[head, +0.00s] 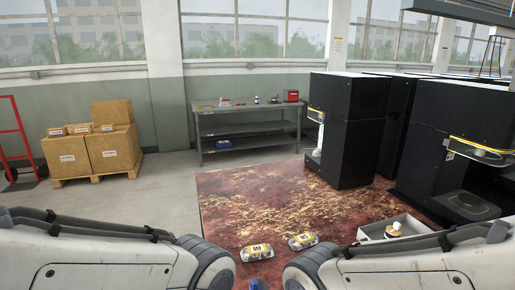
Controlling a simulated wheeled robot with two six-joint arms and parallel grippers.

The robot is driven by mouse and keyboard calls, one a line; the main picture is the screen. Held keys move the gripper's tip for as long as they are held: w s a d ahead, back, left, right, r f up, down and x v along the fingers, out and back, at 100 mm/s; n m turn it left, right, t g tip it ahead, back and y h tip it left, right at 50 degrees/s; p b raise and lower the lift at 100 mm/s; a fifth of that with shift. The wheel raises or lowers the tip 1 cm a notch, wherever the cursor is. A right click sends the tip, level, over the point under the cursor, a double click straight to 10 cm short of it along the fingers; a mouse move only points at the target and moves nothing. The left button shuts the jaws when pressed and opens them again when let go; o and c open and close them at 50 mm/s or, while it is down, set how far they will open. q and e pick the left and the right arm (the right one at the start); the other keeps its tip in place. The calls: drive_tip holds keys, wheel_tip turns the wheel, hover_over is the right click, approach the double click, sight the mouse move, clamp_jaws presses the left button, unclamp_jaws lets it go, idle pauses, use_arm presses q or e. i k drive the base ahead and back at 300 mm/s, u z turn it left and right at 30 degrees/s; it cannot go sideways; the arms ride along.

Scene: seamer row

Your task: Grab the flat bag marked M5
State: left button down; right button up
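Two small flat silvery bags with yellow-and-white labels lie on the stained reddish floor, low in the middle of the head view. The nearer, left bag (257,254) has a label too small to read for sure. The farther, right bag (302,242) has a label that looks like M5, but I cannot be certain. A bluish item (257,284) shows at the bottom edge between my arms, mostly cut off. My two arms come in from the lower left and lower right, and their grippers are outside the picture.
A grey open box (372,232) with a white round item stands right of the bags. Black machines (350,130) fill the right side. A metal workbench (245,108) and a pallet of cartons (106,152) stand at the back. The floor beyond the bags is clear.

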sight(301, 240)
drive_tip(key=z, duration=2.3)
drive_tip(key=i, duration=1.3)
drive_tip(key=u, duration=3.4)
drive_tip(key=i, duration=0.5)
